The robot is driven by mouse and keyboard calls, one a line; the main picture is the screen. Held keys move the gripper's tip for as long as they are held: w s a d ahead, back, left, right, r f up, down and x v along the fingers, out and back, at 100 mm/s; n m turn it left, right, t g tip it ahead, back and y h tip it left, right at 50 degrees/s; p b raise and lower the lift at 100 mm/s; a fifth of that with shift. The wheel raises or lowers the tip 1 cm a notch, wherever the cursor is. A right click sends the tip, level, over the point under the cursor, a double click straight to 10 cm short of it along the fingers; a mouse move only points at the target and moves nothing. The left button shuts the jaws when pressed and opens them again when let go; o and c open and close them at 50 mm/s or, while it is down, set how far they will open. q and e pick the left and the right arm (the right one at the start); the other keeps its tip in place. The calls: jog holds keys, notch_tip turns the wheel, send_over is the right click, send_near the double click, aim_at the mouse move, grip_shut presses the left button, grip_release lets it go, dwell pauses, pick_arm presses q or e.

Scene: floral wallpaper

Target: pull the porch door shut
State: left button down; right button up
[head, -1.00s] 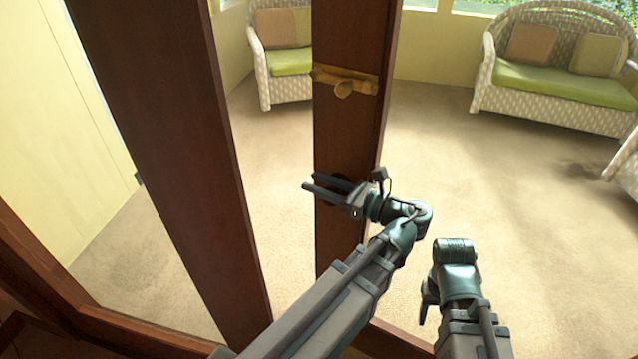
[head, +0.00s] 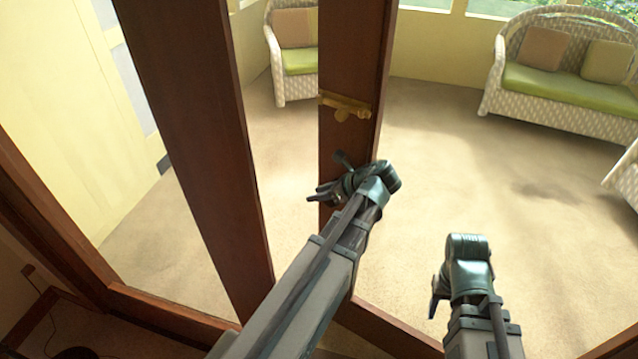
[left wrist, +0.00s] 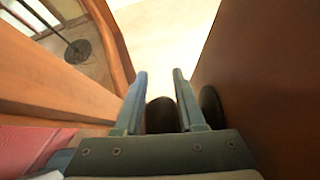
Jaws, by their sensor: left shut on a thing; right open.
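The porch door's dark brown upright (head: 345,55) stands in the middle of the head view, with a brass latch (head: 345,106) on it. My left gripper (head: 322,193) is at this upright, below the latch. In the left wrist view its two fingers (left wrist: 160,78) flank a dark round knob (left wrist: 161,116), and it is shut on this knob. The brown door face (left wrist: 255,80) fills the right of that view. In the head view the knob is mostly hidden by the gripper. My right gripper (head: 435,298) is open and empty, low and right of the door, its fingers partly hidden.
Another dark brown upright (head: 195,110) stands left of the latch upright. A brown threshold (head: 385,325) crosses the bottom. Wicker seats (head: 560,85) with green cushions stand at the back. The beige carpet (head: 450,170) between is clear.

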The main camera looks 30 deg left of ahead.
pick_arm(q)
jog(key=shift+f+h+p, duration=0.3)
jog(key=shift+h+p, duration=0.4)
jog(key=shift+h, duration=0.2)
pick_arm(e)
jog(key=shift+r, duration=0.95)
pick_arm(q)
jog(key=shift+s, duration=0.1)
